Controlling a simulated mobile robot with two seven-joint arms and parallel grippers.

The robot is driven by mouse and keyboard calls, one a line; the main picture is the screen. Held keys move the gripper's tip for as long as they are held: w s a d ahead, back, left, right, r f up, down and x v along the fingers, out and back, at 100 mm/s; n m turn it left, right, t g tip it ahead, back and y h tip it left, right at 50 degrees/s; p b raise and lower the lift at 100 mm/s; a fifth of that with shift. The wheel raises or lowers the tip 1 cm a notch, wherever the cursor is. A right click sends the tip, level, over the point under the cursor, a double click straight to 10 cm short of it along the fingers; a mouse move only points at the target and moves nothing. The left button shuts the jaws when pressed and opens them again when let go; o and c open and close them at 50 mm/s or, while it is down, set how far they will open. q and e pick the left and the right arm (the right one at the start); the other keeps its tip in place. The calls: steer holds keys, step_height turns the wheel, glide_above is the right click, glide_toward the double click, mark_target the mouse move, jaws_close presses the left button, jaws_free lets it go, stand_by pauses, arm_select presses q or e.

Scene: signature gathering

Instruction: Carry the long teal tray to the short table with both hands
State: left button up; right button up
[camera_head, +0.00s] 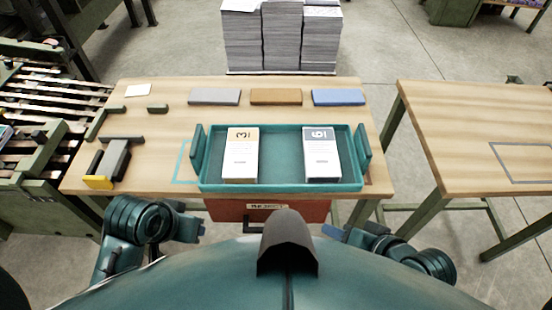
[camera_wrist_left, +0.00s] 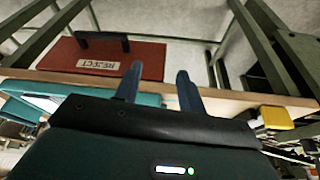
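The long teal tray (camera_head: 280,185) lies flat on the wooden table in front of me, with raised handles at its left and right ends. A teal edge of the tray also shows in the left wrist view (camera_wrist_left: 85,92). My left gripper (camera_head: 200,229) is below the table's front edge, apart from the tray; its two fingers are spread and empty in the left wrist view (camera_wrist_left: 158,82). My right gripper (camera_head: 330,231) is low at the front right, apart from the tray; its finger gap is unclear.
A second wooden table (camera_head: 470,125) with a grey outlined rectangle stands at right, across a gap. Grey (camera_head: 214,97), brown (camera_head: 276,97) and blue (camera_head: 338,97) blocks lie behind the tray. A black-and-yellow tool (camera_head: 113,160) lies left. A red REJECT drawer (camera_head: 230,211) hangs under the table.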

arm_select(q)
steer(key=w+r, duration=0.2)
steer(key=w, duration=0.3)
arm_select(e)
steer(key=w+a+r+m+t+y, duration=0.2)
steer(key=w+a+m+y, duration=0.1)
steer(key=m, duration=0.2)
steer(key=m+t+h, duration=0.8)
steer(key=m+t, duration=0.1)
steer(key=m, duration=1.9)
glide_toward(366, 141)
steer(key=s, duration=0.3)
arm_select(q)
steer(key=n+y, duration=0.1)
steer(key=n, duration=0.1)
glide_toward(195, 139)
steer(key=shift+w+r+g, duration=0.1)
steer(key=shift+r+g, duration=0.2)
steer(key=shift+r, duration=0.25)
arm_select(e)
steer(key=shift+s+d, duration=0.1)
steer(key=shift+d, duration=0.1)
arm_select(q)
steer(key=x, duration=1.3)
steer(key=shift+d+f, duration=0.1)
arm_select(e)
steer(key=w, duration=1.3)
steer(key=shift+w+a, duration=0.1)
steer(key=shift+a, duration=0.15)
